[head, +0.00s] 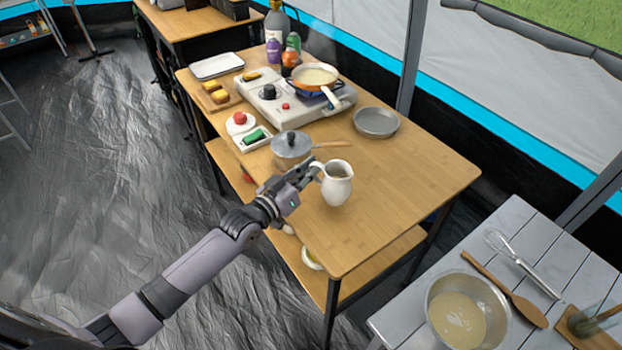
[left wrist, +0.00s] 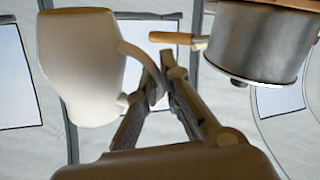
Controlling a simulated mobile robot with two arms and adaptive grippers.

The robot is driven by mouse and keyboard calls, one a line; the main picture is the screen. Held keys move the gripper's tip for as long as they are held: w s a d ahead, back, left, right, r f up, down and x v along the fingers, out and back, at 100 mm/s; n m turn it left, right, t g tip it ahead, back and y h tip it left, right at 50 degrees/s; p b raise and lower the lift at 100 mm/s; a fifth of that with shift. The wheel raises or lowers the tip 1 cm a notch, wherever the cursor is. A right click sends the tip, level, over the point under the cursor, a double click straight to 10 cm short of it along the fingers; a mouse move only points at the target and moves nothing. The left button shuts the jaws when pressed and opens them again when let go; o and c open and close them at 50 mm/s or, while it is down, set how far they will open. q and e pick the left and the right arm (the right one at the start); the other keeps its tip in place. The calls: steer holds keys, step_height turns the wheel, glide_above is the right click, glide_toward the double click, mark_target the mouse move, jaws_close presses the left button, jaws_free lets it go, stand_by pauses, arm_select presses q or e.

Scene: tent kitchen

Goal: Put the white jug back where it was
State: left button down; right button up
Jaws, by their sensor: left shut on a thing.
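The white jug (head: 337,186) is upright over the front part of the wooden table (head: 400,190), with a dark opening at its top. My left gripper (head: 315,169) reaches in from the left and is shut on the jug's handle. In the left wrist view the jug (left wrist: 80,65) fills the upper left, and the gripper fingers (left wrist: 162,88) close around its handle. I cannot tell whether the jug's base touches the table. My right gripper is not in view.
A lidded saucepan (head: 291,148) stands just behind the jug, its wooden handle pointing right. A grey round pan (head: 377,122) and a stove (head: 290,105) with a frying pan (head: 315,77) are farther back. The table right of the jug is clear. A mixing bowl (head: 485,285) stands at lower right.

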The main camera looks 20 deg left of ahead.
arm_select(q)
step_height(320, 180, down, 3)
steer(key=shift+f, duration=0.1)
steer(key=shift+b, duration=0.3)
steer(key=c, duration=1.8)
jaws_free()
steer(key=shift+f, duration=0.15)
steer(key=shift+o, duration=0.2)
steer(key=shift+s, duration=0.15)
steer(key=v, duration=1.1)
steer(key=shift+s+a+r, duration=0.25)
steer(key=shift+s, duration=0.1)
steer(key=shift+f, duration=0.1)
